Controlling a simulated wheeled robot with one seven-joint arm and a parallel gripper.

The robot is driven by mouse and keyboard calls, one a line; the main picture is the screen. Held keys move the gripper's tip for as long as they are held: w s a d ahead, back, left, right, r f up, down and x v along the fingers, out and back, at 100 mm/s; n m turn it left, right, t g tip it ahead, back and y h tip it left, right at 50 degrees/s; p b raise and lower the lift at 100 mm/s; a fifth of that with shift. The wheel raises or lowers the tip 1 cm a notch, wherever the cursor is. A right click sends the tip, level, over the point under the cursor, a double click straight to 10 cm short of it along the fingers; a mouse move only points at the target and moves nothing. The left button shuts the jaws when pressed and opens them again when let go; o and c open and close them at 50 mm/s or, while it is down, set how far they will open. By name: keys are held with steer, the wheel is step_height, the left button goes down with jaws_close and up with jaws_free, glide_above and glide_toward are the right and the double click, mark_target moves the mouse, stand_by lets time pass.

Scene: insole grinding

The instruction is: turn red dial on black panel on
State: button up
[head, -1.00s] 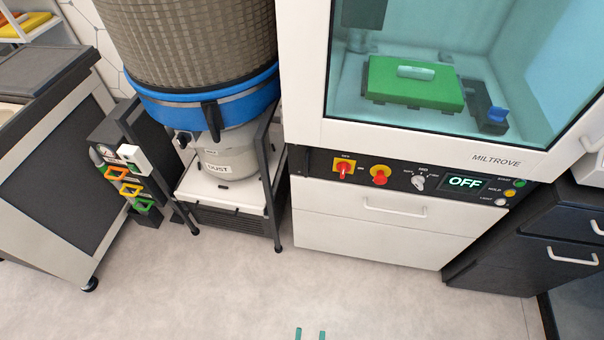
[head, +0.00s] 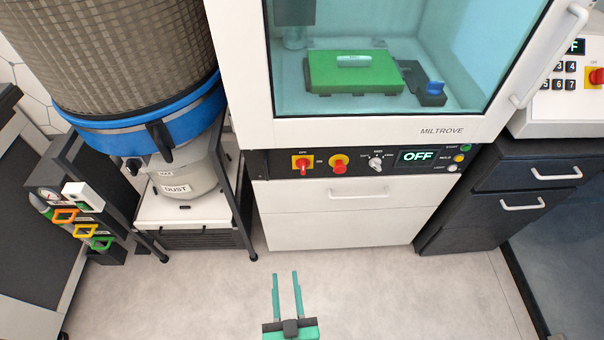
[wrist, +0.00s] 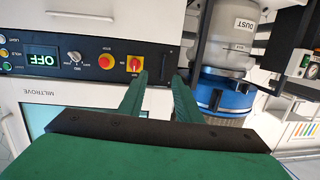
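The red dial (head: 302,164) sits on a yellow square plate at the left end of the black panel (head: 285,158) on the white MILTROVE machine. Its plate has an OFF mark above, and the panel's display (head: 418,156) reads OFF. In the wrist view, which is turned over, the red dial (wrist: 135,63) is just left of the fingertips. My gripper (head: 286,274) is open and empty, with green fingers apart.
A round red stop button (head: 338,164) on yellow and a grey knob (head: 376,164) are right of the dial. A dust collector (head: 185,172) on a dark frame stands left of the machine. A dark cabinet (head: 490,205) stands right. Floor in front is clear.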

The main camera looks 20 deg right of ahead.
steer(key=w+d+h, duration=0.1)
steer(key=w+d, duration=0.4)
steer(key=w, duration=0.5)
steer(key=t, duration=0.1)
glide_toward(303, 170)
steer(key=shift+m+h, duration=0.4)
steer(key=x, duration=0.8)
steer(key=shift+w+a, duration=0.15)
jaws_close()
